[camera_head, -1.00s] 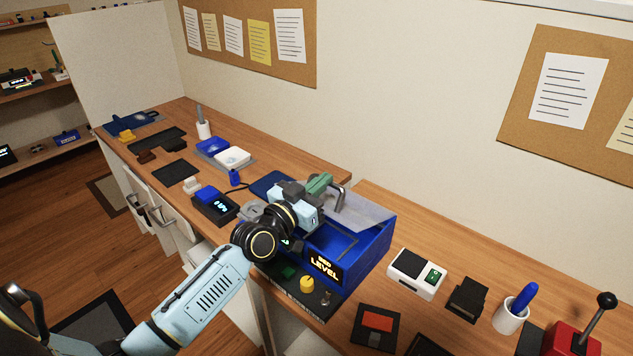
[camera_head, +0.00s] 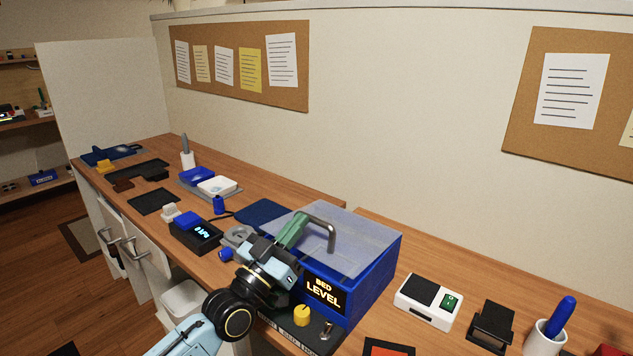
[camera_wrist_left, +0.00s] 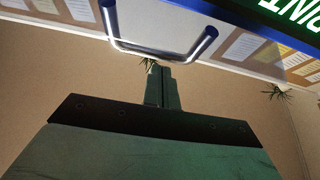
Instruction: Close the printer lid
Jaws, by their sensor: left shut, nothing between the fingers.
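The printer (camera_head: 365,287) is a blue box on the wooden counter with a "BED LEVEL" display on its front. Its translucent grey lid (camera_head: 350,245) lies across the top and looks level; I cannot tell whether its edge sits fully flush. A grey U-shaped handle (camera_head: 325,228) stands up from the lid. My left gripper (camera_head: 299,217) has green fingers, shut and empty, just left of the handle and above the lid. In the left wrist view the shut fingers (camera_wrist_left: 162,78) point toward the handle (camera_wrist_left: 160,50), with nothing between them. My right gripper is not in view.
A yellow knob (camera_head: 302,315) is on the panel in front of the printer. A white device with a green switch (camera_head: 450,303), a black block (camera_head: 493,325) and a white cup (camera_head: 546,339) stand to the right. A dark device with a lit display (camera_head: 197,235) is to the left.

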